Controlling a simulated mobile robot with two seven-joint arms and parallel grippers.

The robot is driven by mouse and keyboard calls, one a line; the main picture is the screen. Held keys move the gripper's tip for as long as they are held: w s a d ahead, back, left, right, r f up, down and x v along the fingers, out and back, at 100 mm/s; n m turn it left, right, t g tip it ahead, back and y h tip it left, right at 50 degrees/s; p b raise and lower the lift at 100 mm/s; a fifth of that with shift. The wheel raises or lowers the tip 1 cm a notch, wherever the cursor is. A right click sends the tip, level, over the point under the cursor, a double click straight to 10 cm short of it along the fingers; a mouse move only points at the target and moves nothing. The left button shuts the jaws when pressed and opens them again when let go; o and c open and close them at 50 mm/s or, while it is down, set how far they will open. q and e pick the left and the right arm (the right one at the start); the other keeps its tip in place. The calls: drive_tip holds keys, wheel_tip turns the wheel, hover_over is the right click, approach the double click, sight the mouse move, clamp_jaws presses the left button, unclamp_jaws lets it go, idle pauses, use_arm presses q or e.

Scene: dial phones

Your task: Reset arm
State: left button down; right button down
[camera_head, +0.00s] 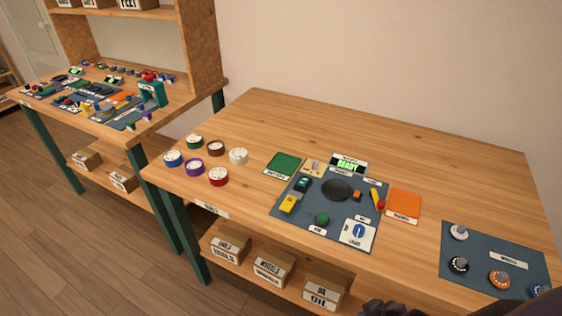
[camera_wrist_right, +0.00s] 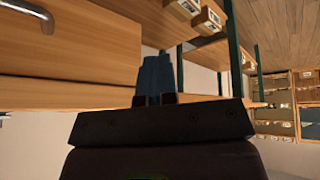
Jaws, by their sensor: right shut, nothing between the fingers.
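My right gripper (camera_wrist_right: 155,80) shows in the right wrist view with its two bluish fingers together and nothing between them. It hangs free in front of wooden furniture, apart from any phone or dial. In the head view a dark part of my own body shows at the bottom edge, and another dark part cuts into the lower right corner; I cannot tell which links they are. My left gripper is not in view.
The wooden table (camera_head: 450,165) holds a blue-grey mat (camera_head: 285,215) with small parts, several round coloured dials on its left, and a second mat (camera_head: 455,280) with knobs at the right. Labelled boxes (camera_head: 273,268) stand on the shelf below. The table's back is clear.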

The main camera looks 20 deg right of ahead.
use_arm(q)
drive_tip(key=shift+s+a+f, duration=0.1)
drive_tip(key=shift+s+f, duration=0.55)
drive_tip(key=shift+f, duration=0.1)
use_arm(e)
drive_tip(key=w+f+t, duration=0.4)
drive_tip(key=t, duration=0.1)
drive_tip(key=shift+a+f+n+y, duration=0.1)
drive_tip(key=shift+a+n+y, duration=0.1)
drive_tip(key=shift+n+y, duration=0.15)
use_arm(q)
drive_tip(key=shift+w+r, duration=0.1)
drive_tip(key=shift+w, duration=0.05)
use_arm(e)
drive_tip(key=shift+s, duration=0.1)
